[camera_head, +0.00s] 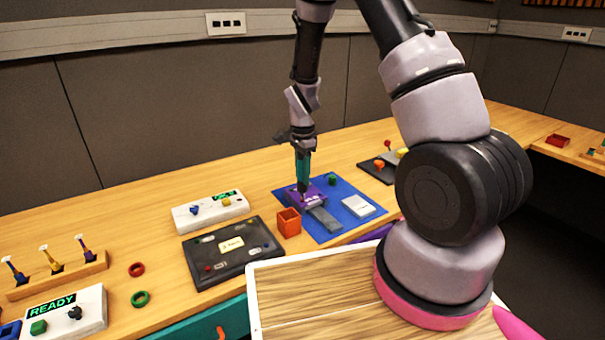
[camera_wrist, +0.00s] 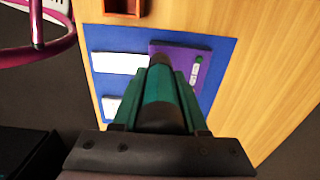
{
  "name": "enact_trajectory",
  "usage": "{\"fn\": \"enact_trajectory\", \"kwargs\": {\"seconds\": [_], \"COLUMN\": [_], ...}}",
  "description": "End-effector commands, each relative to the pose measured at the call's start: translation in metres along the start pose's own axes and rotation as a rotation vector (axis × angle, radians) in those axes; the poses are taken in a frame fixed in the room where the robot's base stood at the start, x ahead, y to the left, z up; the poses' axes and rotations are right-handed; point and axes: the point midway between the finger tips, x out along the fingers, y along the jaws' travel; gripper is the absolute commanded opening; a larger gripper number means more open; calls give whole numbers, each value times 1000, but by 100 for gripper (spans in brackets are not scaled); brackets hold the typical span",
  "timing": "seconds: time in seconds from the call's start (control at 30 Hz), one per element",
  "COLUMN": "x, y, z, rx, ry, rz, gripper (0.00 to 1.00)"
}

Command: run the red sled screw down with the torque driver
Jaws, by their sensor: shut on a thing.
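My gripper (camera_head: 301,147) is shut on the teal torque driver (camera_head: 302,168), which hangs roughly upright with its tip down. The driver also shows in the wrist view (camera_wrist: 160,102), pointing away from the camera. Its lower end is at the purple block (camera_head: 316,190) on the blue mat (camera_head: 345,226); I cannot tell whether the tip touches. In the wrist view the purple block (camera_wrist: 207,58) shows a green strip and is partly hidden by the driver. I cannot make out a red sled screw; the driver may cover it.
An orange open box (camera_head: 289,223), a grey bar (camera_head: 324,219), a white plate (camera_head: 358,206) and a green knob (camera_head: 332,180) are close around the driver. A black panel (camera_head: 225,264) and a white display box (camera_head: 206,213) stand left. Bare wood lies behind the mat.

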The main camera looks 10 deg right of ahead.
Motion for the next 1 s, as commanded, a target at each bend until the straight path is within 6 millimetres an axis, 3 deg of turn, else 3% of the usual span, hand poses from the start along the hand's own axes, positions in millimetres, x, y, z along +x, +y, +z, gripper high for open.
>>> {"fn": "enact_trajectory", "kwargs": {"seconds": [1.0], "x": [5], "y": [0], "z": [0], "rx": [0], "ry": [0], "rz": [0], "gripper": [0]}}
